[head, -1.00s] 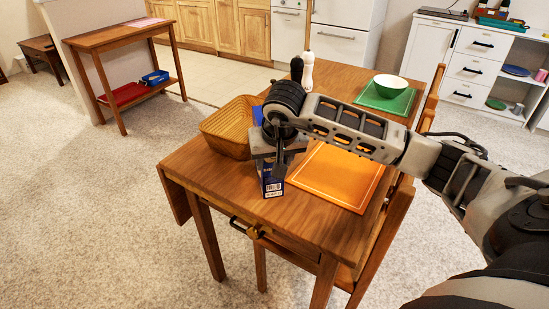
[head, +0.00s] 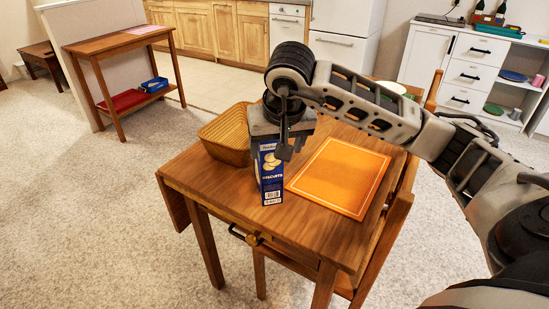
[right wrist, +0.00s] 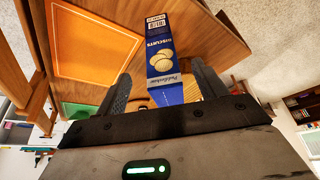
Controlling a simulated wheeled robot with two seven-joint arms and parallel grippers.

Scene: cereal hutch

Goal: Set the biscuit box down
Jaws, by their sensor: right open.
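The blue biscuit box (head: 271,181) stands upright on the wooden table (head: 215,178), between the wicker basket and the orange placemat. My right gripper (head: 281,147) is just above the box and hides its top in the head view. In the right wrist view the biscuit box (right wrist: 165,55) shows its biscuit picture and lies ahead of the two fingers of my right gripper (right wrist: 160,82). The fingers are apart, one on either side of the box's near end. My left gripper is not in view.
A wicker basket (head: 228,135) stands left of the box. An orange placemat (head: 342,178) lies close on the right. A bowl (head: 391,87) at the back is mostly behind my arm. A chair (head: 385,235) stands at the table's right side.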

